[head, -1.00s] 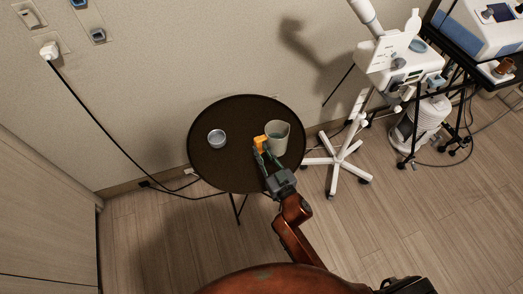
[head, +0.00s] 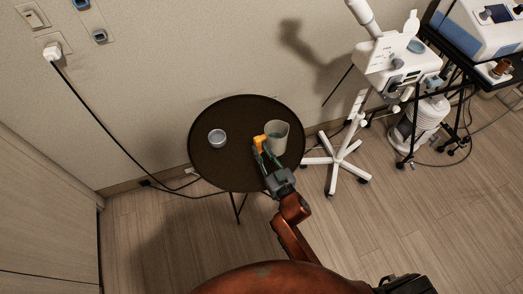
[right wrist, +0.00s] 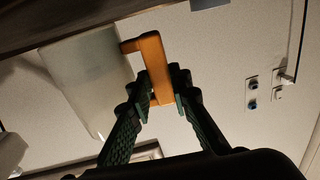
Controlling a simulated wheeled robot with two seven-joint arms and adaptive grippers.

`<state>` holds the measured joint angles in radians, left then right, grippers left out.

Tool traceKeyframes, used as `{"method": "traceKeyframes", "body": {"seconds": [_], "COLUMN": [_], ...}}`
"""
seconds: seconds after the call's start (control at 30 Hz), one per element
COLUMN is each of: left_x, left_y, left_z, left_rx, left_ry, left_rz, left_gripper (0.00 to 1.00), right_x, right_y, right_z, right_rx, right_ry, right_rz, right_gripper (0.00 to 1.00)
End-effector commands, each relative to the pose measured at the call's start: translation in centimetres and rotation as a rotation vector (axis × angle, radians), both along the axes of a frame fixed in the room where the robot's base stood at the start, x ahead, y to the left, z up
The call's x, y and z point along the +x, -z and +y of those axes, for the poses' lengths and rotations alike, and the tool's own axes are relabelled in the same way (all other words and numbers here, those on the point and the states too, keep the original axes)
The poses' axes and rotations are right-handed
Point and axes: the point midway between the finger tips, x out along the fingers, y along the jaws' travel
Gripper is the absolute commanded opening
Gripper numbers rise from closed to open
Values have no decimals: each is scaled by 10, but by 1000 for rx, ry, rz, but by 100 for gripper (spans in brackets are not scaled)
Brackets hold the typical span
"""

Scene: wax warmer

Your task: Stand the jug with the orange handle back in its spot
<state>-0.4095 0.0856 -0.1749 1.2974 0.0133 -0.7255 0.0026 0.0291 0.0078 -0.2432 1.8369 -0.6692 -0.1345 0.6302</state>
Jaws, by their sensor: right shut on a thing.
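The jug (head: 278,134) is a pale, translucent cup with an orange handle (head: 260,142) on its left side. It is over the right part of the round dark table (head: 225,170); I cannot tell whether its base touches the top. My right gripper (head: 264,158) reaches in from below and is shut on the orange handle. In the right wrist view the handle (right wrist: 156,68) is between the two green fingers, and the jug body (right wrist: 88,75) is to the left of it. My left gripper is not in view.
A small metal bowl (head: 217,138) stands on the table's left part. A white wheeled stand (head: 338,165) is close to the table's right. A black cable (head: 105,134) runs down the wall at left. The table's front left is clear.

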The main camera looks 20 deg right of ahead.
Motion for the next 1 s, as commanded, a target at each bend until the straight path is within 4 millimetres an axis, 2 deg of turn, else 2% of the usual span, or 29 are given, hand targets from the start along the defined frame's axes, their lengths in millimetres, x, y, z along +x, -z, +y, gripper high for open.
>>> {"method": "traceKeyframes", "body": {"seconds": [1.0], "left_x": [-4], "left_y": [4], "left_z": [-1], "left_rx": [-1], "left_ry": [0], "left_rz": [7], "left_gripper": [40], "right_x": [0], "right_y": [4], "right_z": [0], "right_rx": [-2], "right_ry": [-1], "right_rz": [-3], "right_gripper": [0]}}
